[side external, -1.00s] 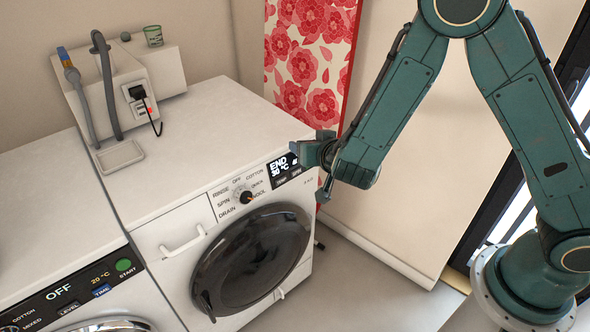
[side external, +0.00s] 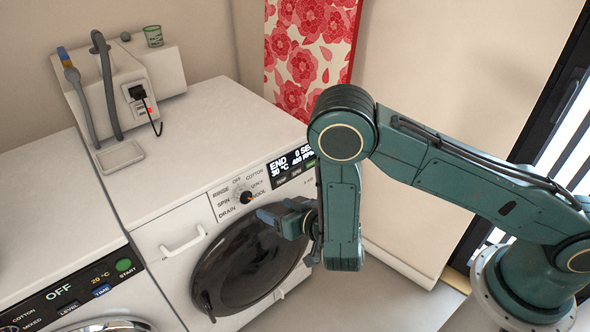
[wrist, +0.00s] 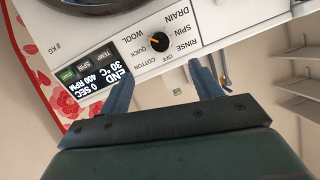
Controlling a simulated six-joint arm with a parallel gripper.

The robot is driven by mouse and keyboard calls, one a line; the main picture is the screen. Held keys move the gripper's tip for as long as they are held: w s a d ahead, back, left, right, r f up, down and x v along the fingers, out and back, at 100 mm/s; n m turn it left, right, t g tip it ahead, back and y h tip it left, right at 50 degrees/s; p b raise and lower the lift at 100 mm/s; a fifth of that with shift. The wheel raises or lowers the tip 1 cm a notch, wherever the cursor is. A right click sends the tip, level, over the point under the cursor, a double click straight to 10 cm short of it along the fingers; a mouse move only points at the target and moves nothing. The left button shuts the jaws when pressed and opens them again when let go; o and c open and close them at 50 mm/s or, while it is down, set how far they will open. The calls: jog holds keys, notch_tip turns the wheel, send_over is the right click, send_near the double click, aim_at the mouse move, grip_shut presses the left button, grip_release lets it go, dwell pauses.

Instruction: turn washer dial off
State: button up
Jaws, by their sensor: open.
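The washer dial (side external: 243,195) is a black knob on the white washer's front panel, ringed by printed labels. It also shows in the wrist view (wrist: 159,42), upside down, with an orange mark pointing towards WOOL, away from OFF. The washer display (side external: 290,167) reads END, 30 °C, 0 SEC. My gripper (side external: 268,212) is open and empty in front of the panel, just right of and below the dial in the side view. In the wrist view its two blue fingers (wrist: 160,72) stand apart, with the dial between and beyond them. No contact with the dial shows.
The round dark door (side external: 250,262) is below the panel. A white drawer handle (side external: 183,241) is left of it. A second machine (side external: 75,295) stands at left. The washer top (side external: 190,130) is mostly clear; a red floral board (side external: 312,50) stands behind it.

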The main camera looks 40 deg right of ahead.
aim_at(247, 196)
jog(key=shift+w, duration=0.2)
jog(key=shift+x, duration=6.75)
jog(key=shift+f, duration=0.1)
jog(key=c, duration=1)
